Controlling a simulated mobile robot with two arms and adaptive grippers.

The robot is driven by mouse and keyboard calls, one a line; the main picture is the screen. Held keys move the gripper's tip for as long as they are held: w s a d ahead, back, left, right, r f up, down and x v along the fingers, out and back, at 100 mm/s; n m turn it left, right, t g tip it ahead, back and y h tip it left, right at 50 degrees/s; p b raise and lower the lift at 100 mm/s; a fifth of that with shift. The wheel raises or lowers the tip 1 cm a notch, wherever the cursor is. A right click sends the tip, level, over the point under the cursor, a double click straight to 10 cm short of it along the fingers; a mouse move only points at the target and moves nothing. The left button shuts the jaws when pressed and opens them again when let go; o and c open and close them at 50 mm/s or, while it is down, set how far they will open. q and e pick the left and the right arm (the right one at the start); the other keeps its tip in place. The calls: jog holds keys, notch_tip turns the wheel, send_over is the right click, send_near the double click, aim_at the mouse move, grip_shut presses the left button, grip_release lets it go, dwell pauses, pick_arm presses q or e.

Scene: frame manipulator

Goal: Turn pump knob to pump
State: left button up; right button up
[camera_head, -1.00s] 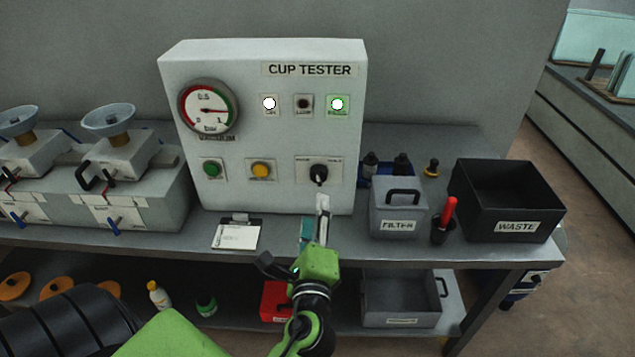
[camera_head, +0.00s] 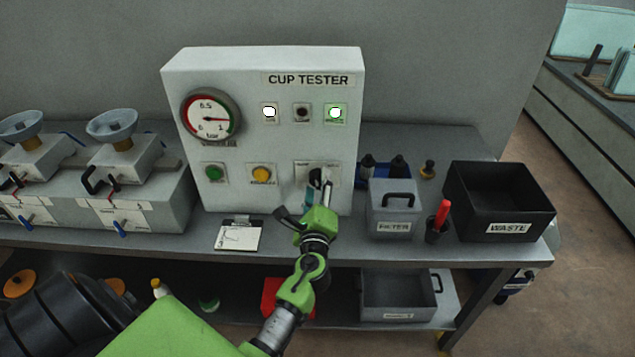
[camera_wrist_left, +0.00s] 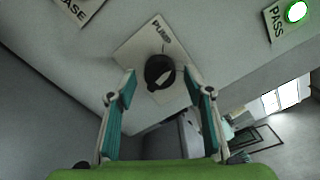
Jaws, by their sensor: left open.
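The white cup tester panel (camera_head: 270,140) stands on the bench in the head view. Its black pump knob (camera_wrist_left: 160,72) shows in the left wrist view, on a pale plate lettered PUMP. My left gripper (camera_head: 321,190) is at the lower right of the panel and partly covers the knob and its plate in the head view. In the left wrist view the gripper (camera_wrist_left: 165,88) is open, with one teal-padded finger on each side of the knob. I cannot tell whether the fingers touch it. My right gripper is not in view.
A pressure gauge (camera_head: 212,117), a green button (camera_head: 214,173) and a yellow button (camera_head: 262,174) are on the panel. A filter bin (camera_head: 394,212), a red-handled tool (camera_head: 442,213) and a black waste bin (camera_head: 500,200) stand to the right. A clipboard (camera_head: 239,235) lies in front.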

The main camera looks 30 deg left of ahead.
pick_arm(q)
jog(key=shift+w+a, duration=0.15)
jog(key=shift+w, duration=0.05)
jog(key=c, duration=1.1)
